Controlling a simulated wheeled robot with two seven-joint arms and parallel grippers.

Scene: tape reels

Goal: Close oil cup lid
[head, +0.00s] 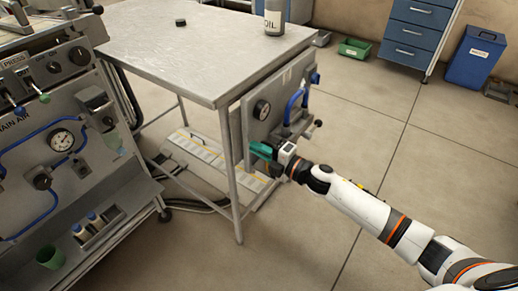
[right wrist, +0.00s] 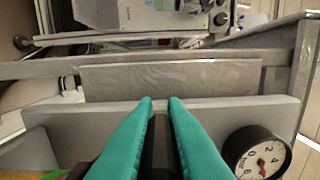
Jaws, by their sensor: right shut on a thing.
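My right gripper (head: 260,151) has teal fingers and is at the grey panel (head: 280,92) mounted on the end of the metal table. In the right wrist view its fingers (right wrist: 160,101) point towards the panel's top edge, with a narrow dark thing (right wrist: 160,145) between them. The gripper is shut on this thing; I cannot tell whether it is the oil cup lid. I cannot make out the oil cup clearly in either view. My left gripper is not in view.
A round gauge (head: 261,110) is on the panel, and it also shows in the right wrist view (right wrist: 257,153). A blue pipe (head: 294,106) is beside it. An oil bottle (head: 274,18) and a small black disc (head: 180,22) are on the table (head: 205,50).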

